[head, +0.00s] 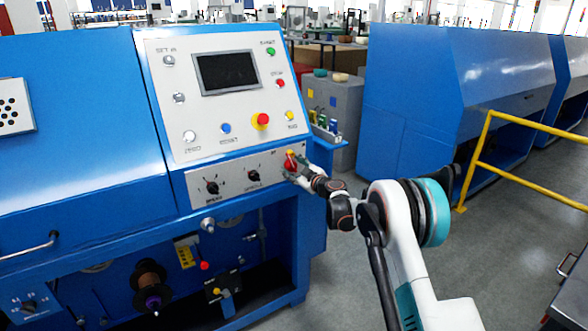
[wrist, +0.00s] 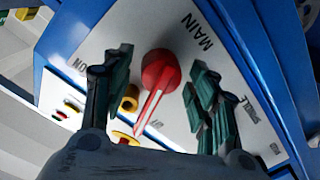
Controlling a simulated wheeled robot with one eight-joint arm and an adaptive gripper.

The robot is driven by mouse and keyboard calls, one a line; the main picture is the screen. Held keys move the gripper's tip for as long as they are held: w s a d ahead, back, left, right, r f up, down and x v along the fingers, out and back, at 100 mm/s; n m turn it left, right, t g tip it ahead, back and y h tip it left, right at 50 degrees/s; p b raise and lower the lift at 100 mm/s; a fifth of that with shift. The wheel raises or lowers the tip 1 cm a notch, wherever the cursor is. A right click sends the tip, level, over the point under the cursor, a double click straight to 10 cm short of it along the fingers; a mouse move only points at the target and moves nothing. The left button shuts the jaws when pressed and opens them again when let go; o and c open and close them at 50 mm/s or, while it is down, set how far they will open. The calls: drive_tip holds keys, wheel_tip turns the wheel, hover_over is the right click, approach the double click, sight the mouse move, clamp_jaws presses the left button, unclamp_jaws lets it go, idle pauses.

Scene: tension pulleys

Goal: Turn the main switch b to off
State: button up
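The main switch is a red rotary knob (head: 290,161) at the right end of the lower white panel on the blue machine. In the wrist view the red knob (wrist: 160,70) is below the word MAIN, and its white-lined handle points down and slightly left in the picture. An ON label shows to its left. Gaps show between knob and fingers; contact is not visible.
Two black knobs (head: 212,188) sit left on the same panel. A red-and-yellow button (head: 261,121) and a screen (head: 226,71) are above. A yellow railing (head: 488,140) and another blue machine (head: 455,90) stand right. Open grey floor lies between.

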drive_tip(key=v, duration=1.2)
drive_tip(key=shift+c, duration=0.2)
